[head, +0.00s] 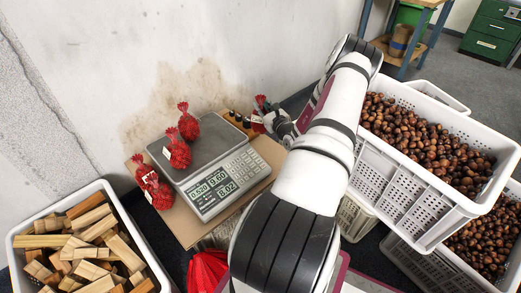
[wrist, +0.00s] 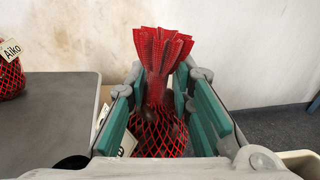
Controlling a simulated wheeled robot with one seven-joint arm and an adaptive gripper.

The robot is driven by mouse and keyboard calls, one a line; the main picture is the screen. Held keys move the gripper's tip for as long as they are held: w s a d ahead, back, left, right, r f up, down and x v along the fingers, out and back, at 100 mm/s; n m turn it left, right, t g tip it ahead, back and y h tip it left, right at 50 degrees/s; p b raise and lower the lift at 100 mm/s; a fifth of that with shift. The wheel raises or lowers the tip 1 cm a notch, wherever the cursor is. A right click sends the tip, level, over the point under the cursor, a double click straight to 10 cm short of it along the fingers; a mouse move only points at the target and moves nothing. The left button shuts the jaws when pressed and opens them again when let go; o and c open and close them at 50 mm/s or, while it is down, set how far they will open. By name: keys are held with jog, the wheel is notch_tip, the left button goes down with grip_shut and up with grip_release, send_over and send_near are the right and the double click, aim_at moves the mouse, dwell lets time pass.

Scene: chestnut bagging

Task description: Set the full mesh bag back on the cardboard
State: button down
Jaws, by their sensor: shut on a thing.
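My gripper (head: 268,112) is shut on the gathered neck of a full red mesh bag (wrist: 158,132), whose red top flares above the jaws in the wrist view. In the head view this bag (head: 258,123) is mostly hidden by my gripper, at the back right corner of the cardboard (head: 270,152). I cannot tell whether its bottom touches the cardboard. A white tag shows beside it in the wrist view. The scale (head: 208,142) stands on the cardboard to the left, with red bags (head: 178,153) on its plate.
Two more red bags (head: 160,194) stand on the cardboard left of the scale. Small dark bottles (head: 238,118) stand between scale and gripper. White crates of chestnuts (head: 400,190) are at right, a crate of wood blocks (head: 20,240) at left. Red netting (head: 207,272) lies in front.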

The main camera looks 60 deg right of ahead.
jog(key=shift+s+d+f+m+g+h, duration=0.2)
jog(key=shift+s+d+h, duration=0.1)
jog(key=shift+d, duration=0.15)
jog(key=shift+s+d+f+m+g+h, duration=0.1)
jog(key=shift+s+d+m+g+h, duration=0.15)
jog(key=shift+d, duration=0.2)
jog(key=shift+d+f+b, duration=0.1)
jog(key=shift+f+b, duration=0.15)
jog(key=shift+b, duration=0.1)
notch_tip(320, 180, down, 9)
jog(key=b, duration=0.4)
jog(key=shift+f, duration=0.1)
jog(key=shift+f, duration=0.2)
jog(key=c, duration=1.4)
grip_release()
